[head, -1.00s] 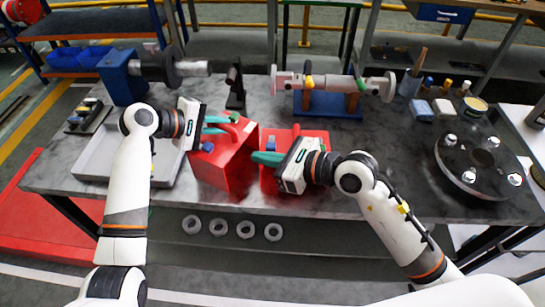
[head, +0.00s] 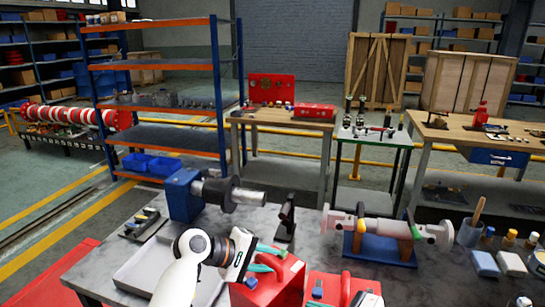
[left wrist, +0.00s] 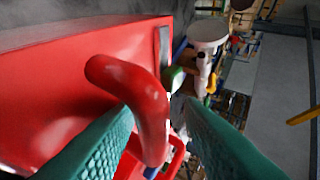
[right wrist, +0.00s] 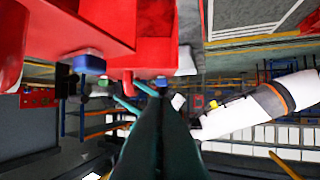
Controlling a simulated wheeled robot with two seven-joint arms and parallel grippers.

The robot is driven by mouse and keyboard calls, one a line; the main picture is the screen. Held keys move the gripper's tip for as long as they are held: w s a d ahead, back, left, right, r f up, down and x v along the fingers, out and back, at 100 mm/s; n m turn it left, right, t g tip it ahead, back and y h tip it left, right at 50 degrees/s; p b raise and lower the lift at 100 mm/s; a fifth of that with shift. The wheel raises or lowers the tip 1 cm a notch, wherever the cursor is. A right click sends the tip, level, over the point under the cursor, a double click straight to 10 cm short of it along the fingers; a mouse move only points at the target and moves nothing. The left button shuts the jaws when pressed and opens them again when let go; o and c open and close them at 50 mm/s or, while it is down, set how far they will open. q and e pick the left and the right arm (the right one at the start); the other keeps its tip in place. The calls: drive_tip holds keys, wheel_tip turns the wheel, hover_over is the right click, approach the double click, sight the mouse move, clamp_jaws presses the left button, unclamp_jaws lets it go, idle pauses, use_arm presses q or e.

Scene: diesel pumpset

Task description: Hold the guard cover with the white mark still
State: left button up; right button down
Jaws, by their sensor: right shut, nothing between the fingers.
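Two red guard covers with loop handles sit side by side at the table's front: the left cover (head: 290,290) and the right cover (head: 328,283), both cut off by the head view's bottom edge. I see no white mark on either. My left gripper (head: 278,262) has its teal fingers apart on either side of the left cover's red handle (left wrist: 150,105), which shows between them in the left wrist view; I cannot tell whether they touch it. My right gripper (right wrist: 155,95) is shut and empty, close to a red cover (right wrist: 110,25) with a blue knob (right wrist: 88,62).
A grey tray (head: 140,270) lies left of the covers. Behind stand a blue-based shaft unit (head: 185,197), a dark upright bracket (head: 286,215) and a pipe piece on a blue stand (head: 380,247). Small pots and blocks (head: 485,263) fill the right side.

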use_arm(q)
drive_tip(key=shift+s+a+f, duration=0.15)
drive_tip(key=shift+a+f, duration=0.05)
drive_tip(key=shift+f, duration=0.2)
